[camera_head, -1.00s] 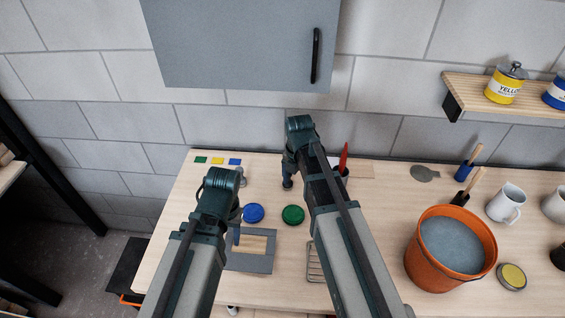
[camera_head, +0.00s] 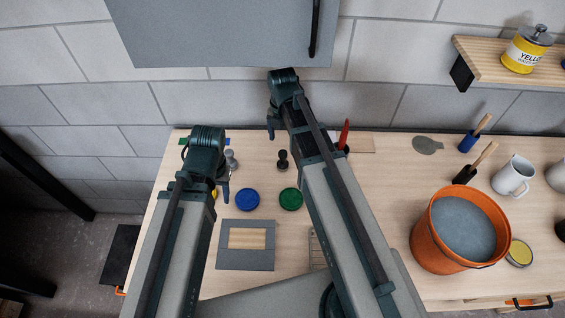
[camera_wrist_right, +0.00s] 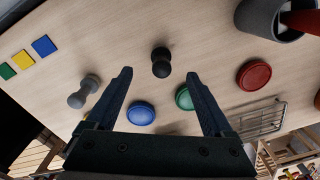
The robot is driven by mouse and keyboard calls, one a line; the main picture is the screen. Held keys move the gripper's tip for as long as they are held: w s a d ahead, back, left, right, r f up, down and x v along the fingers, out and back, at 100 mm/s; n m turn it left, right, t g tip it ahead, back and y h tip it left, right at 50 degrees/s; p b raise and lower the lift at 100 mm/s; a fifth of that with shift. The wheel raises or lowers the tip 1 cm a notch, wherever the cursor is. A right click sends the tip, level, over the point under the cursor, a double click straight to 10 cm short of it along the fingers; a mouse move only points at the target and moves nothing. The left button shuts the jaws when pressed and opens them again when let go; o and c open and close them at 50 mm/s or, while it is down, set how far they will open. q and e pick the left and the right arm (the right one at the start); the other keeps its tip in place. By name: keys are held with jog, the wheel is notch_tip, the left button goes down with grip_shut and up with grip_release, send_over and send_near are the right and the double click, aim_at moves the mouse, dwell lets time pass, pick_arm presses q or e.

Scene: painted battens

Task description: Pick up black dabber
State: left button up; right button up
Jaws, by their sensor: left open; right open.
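The black dabber (camera_head: 282,160) stands on the table behind the green disc, clear of both grippers. In the right wrist view the black dabber (camera_wrist_right: 161,62) shows between and just beyond the fingertips of my right gripper (camera_wrist_right: 158,76), with nothing held. In the head view my right gripper (camera_head: 271,128) is up behind the dabber, partly hidden by its own arm. My left gripper (camera_head: 222,192) is open and empty, left of the blue disc. A grey dabber (camera_head: 231,160) stands to the left, and shows in the wrist view too (camera_wrist_right: 83,92).
The blue disc (camera_head: 247,199) and green disc (camera_head: 291,199) lie in front of the dabber. A grey frame (camera_head: 230,260) lies nearer. A red disc (camera_wrist_right: 253,74) and a dark cup (camera_wrist_right: 272,18) are to the right in the wrist view. An orange bucket (camera_head: 428,238) stands at right.

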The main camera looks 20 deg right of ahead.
aim_at(283, 160)
pick_arm(q)
notch_tip(283, 160, down, 6)
jog(key=b, duration=0.4)
jog(key=shift+r+b, duration=0.25)
jog(key=shift+b, duration=0.05)
pick_arm(e)
notch_tip(283, 160, down, 6)
jog(key=shift+r, duration=0.35)
pick_arm(q)
notch_tip(283, 160, down, 4)
jog(key=b, duration=0.4)
pick_arm(e)
jog(key=f, duration=0.2)
jog(key=s+f, duration=0.1)
jog(key=f, duration=0.1)
jog(key=shift+a+f, duration=0.1)
jog(key=shift+a, duration=0.05)
pick_arm(q)
jog(key=shift+f+b, duration=0.6)
pick_arm(e)
jog(key=shift+f, duration=0.55)
pick_arm(q)
jog(key=shift+r, duration=0.1)
pick_arm(e)
jog(key=shift+r, duration=0.1)
grip_shut()
